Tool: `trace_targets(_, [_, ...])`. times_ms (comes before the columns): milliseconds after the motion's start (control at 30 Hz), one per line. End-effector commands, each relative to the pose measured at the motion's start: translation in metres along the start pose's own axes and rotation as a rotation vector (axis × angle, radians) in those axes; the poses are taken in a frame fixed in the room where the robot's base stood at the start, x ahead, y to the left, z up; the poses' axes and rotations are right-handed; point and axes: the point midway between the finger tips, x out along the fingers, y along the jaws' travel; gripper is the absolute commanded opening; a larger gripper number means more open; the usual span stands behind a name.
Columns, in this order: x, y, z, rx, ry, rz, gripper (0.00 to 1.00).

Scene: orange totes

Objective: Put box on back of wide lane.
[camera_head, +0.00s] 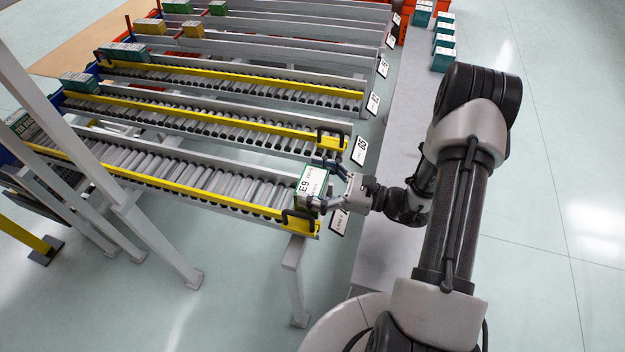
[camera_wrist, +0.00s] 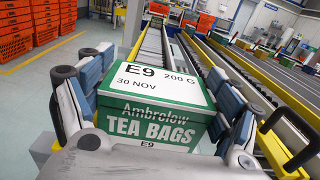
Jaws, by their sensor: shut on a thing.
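The box is a green and white tea-bag carton marked E9 (camera_head: 312,182), and it fills the middle of the wrist view (camera_wrist: 155,112). My gripper (camera_head: 322,184) is shut on it, one finger on each side. The box is held at the right-hand end of the nearest roller lane (camera_head: 190,175), which looks wider than the others. I cannot tell whether its underside touches the rollers. In the wrist view the lane runs away beyond the box, largely hidden by it. At the lane's far left end a box (camera_head: 24,124) is partly hidden by a post.
Narrower roller lanes (camera_head: 215,123) with yellow rails lie beyond, with teal boxes (camera_head: 80,83) at their left ends. A black handle (camera_head: 298,218) stands by the near rail's end. Several teal boxes (camera_head: 443,58) sit on a grey surface (camera_head: 400,110) at the right.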

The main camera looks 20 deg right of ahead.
Motion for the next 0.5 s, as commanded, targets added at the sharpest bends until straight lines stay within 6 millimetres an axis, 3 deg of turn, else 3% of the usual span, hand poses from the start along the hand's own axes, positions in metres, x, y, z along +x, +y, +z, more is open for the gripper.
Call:
trace_targets(133, [0.0000, -0.0001, 0.0004, 0.000, -0.001, 0.000, 0.55])
trace_targets(167, [0.0000, -0.0001, 0.0003, 0.000, -0.001, 0.000, 0.83])
trace_targets(400, [0.0000, -0.0001, 0.0002, 0.000, 0.000, 0.000, 0.99])
trace_targets(500, [0.0000, 0.0000, 0.0001, 0.000, 0.000, 0.000, 1.00])
